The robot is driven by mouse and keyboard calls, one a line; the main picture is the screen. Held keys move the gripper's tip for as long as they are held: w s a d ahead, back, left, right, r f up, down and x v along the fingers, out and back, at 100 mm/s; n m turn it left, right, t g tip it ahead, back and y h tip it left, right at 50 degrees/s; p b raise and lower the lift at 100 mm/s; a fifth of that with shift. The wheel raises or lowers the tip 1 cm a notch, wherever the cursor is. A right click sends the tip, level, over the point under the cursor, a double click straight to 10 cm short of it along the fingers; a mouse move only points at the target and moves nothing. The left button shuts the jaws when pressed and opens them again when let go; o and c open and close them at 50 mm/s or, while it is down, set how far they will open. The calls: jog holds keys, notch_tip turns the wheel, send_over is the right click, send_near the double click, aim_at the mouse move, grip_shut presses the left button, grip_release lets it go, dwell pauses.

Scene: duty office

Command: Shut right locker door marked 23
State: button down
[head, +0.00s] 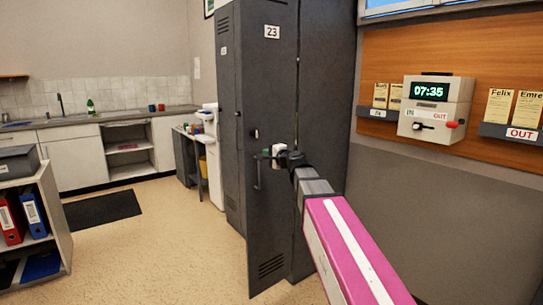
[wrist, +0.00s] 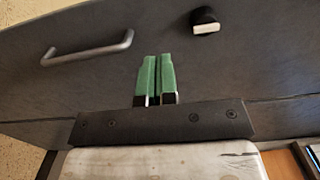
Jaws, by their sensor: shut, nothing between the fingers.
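The grey locker door marked 23 (head: 275,85) stands in the middle of the head view. It looks ajar, with its handle side swung out towards me and its bottom corner over the floor. Its bar handle (wrist: 88,48) and round lock knob (wrist: 205,20) show in the wrist view. My gripper (head: 268,154) is at the door's outer face, near handle height. Its green fingertips (wrist: 157,75) are together and empty, between handle and knob. I cannot tell whether they touch the door.
Another grey locker (head: 226,120) stands to the left. A clock unit (head: 436,108) and card racks hang on the wood panel at right. A low shelf (head: 55,215) with binders is at far left. The floor (head: 165,245) between is clear, apart from a dark mat (head: 103,208).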

aim_at(252, 147)
jog(key=x, duration=0.9)
jog(key=shift+w, duration=0.1)
